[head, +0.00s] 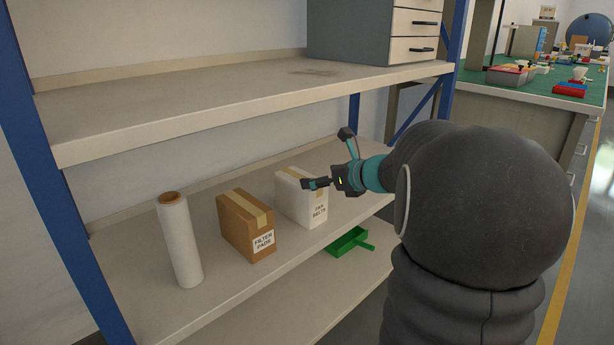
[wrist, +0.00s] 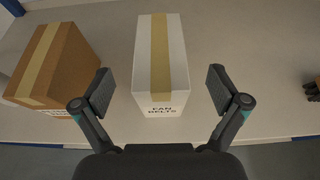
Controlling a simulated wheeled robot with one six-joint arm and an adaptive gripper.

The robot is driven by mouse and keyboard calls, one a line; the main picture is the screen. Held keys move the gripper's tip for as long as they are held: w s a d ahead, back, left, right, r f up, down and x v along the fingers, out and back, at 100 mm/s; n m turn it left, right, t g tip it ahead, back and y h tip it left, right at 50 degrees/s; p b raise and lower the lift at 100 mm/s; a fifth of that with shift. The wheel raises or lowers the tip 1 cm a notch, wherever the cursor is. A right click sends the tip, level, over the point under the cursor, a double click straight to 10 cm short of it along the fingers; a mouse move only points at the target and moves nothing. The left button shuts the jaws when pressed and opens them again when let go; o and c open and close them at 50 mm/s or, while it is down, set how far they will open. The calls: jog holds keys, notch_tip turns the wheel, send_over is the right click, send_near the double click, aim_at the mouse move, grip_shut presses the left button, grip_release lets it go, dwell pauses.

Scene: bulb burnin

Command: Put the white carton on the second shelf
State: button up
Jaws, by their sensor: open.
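The white carton (head: 297,197) has a tan tape strip and a "FAN BELTS" label. It stands upright on a shelf board (head: 135,265) of the rack, to the right of a brown carton. My gripper (head: 333,168) is open at the carton's upper right in the head view. In the wrist view the white carton (wrist: 160,65) lies ahead, between the two spread fingers of my gripper (wrist: 160,92), with a gap on each side. The carton's right side is partly hidden by my gripper in the head view. A higher shelf board (head: 220,105) runs above the carton.
A brown "FILTER PADS" carton (head: 246,226) stands close on the left, with a white roll (head: 180,240) beyond it. A grey drawer cabinet (head: 365,30) occupies the higher board's right end. That board's left and middle are clear. A green dustpan (head: 350,241) lies lower down. Blue posts (head: 60,180) bound the rack.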

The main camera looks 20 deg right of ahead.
jog(key=v, duration=0.4)
jog(key=s+a+f+n+g, duration=0.1)
jog(key=s+a+n+g, duration=0.2)
jog(key=s+a+n, duration=0.35)
jog(key=s+a+f+n+g, duration=0.15)
jog(key=s+a+n, duration=0.25)
jog(key=a+n, duration=0.4)
jog(key=s+a+f+n+g+h, duration=0.1)
jog(key=s+a+f+n+h, duration=0.1)
jog(key=s+n, duration=0.6)
jog(key=s+a+f+n+g+h, duration=0.1)
jog(key=s+a+f+n+h, duration=0.1)
jog(key=s+n, duration=0.7)
jog(key=shift+s+a+f+g+h, duration=0.2)
jog(key=shift+f+g+h, duration=0.15)
jog(key=shift+f, duration=0.15)
